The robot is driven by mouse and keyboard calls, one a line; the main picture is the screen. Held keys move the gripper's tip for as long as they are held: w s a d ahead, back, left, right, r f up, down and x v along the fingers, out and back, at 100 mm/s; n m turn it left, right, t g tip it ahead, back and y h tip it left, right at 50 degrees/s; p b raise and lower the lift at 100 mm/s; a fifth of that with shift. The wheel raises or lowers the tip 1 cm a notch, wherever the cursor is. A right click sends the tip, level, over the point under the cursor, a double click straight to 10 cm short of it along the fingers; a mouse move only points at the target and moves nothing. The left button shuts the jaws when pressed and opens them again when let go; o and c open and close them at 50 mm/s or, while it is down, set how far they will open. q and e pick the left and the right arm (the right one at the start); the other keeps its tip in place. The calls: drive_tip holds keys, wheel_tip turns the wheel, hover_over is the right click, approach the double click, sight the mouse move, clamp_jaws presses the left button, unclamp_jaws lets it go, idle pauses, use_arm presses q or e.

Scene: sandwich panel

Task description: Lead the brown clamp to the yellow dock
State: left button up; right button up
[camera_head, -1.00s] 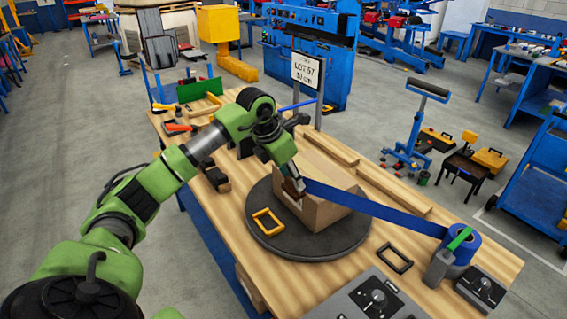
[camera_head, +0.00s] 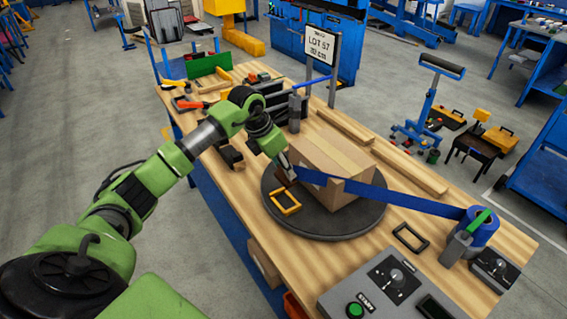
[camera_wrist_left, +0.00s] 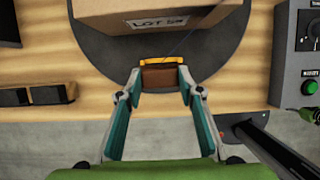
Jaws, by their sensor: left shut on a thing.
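My left gripper (camera_head: 285,172) is shut on the brown clamp (camera_wrist_left: 160,78), which sits between its fingertips in the left wrist view. The yellow dock (camera_head: 285,203) is an open rectangular frame on the dark turntable (camera_head: 336,225), beside the cardboard box (camera_head: 332,160). In the wrist view the dock's far bar (camera_wrist_left: 162,61) shows just beyond the clamp, and the rest is hidden. I cannot tell whether the clamp touches the dock. A blue strap (camera_head: 395,199) runs from near the clamp, along the box, to a blue roll (camera_head: 478,226). My right gripper is not in view.
A black frame (camera_head: 411,236) lies on the bench right of the turntable. A control box with a green button (camera_head: 355,310) stands at the near edge. Wooden strips (camera_head: 410,167) lie behind the box. A sign (camera_head: 321,48) stands at the back.

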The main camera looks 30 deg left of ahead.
use_arm(q)
wheel_tip(320, 180, down, 8)
drive_tip(key=b, duration=0.4)
drive_tip(key=shift+r+b, duration=0.15)
drive_tip(key=shift+b, duration=0.15)
drive_tip(key=shift+f+b, duration=0.7)
drive_tip(key=shift+f, duration=0.2)
drive_tip(key=o, duration=1.2)
drive_tip(key=shift+r, duration=0.1)
drive_tip(key=shift+s+a+r, duration=0.1)
drive_tip(key=shift+r, duration=0.2)
drive_tip(key=v, duration=1.1)
drive_tip(key=shift+s+r, duration=0.1)
drive_tip(key=shift+s, duration=0.05)
